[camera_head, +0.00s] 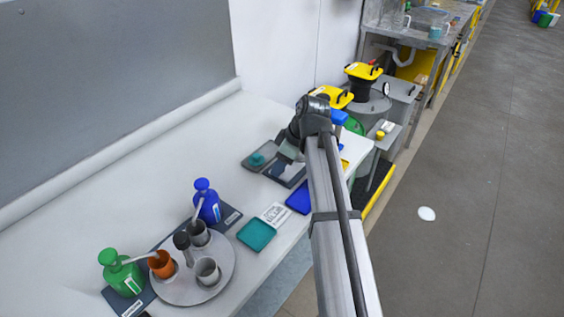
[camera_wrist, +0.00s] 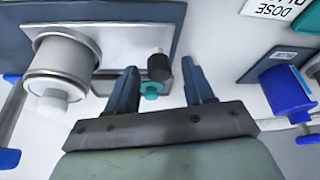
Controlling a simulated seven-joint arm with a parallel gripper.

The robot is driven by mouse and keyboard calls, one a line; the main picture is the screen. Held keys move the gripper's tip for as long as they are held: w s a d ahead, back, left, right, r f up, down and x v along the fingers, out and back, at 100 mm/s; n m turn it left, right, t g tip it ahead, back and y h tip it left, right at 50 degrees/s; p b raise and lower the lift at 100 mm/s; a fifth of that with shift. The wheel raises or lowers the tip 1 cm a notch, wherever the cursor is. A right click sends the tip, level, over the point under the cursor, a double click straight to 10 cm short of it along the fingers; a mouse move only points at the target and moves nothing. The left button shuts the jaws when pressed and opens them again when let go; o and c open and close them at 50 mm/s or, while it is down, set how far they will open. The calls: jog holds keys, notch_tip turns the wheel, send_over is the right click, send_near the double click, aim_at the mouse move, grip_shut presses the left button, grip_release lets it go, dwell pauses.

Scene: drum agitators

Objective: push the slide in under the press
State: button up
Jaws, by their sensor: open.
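In the wrist view, a metal cylinder with a white lower end (camera_wrist: 62,70), probably the press, stands at the left on a pale metal plate in a dark blue-grey frame (camera_wrist: 140,12). Right of it is a black knob (camera_wrist: 160,66) with a teal piece (camera_wrist: 152,89) just below it in the picture; these may belong to the slide, but I cannot tell where the slide ends. My gripper (camera_wrist: 160,70) is open, its fingers on either side of the knob and teal piece, with visible gaps. In the head view my gripper (camera_head: 293,143) is over the far tray area, and my arm hides much of it.
In the head view, a dark tray with a teal piece (camera_head: 250,163) lies left of my gripper. A round metal plate (camera_head: 185,287) with cups stands at front left, between green (camera_head: 118,272) and blue (camera_head: 207,204) bottles. A teal tray (camera_head: 256,235) lies near the edge.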

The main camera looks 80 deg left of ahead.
jog(key=shift+c, duration=0.3)
grip_shut()
dwell(0.3)
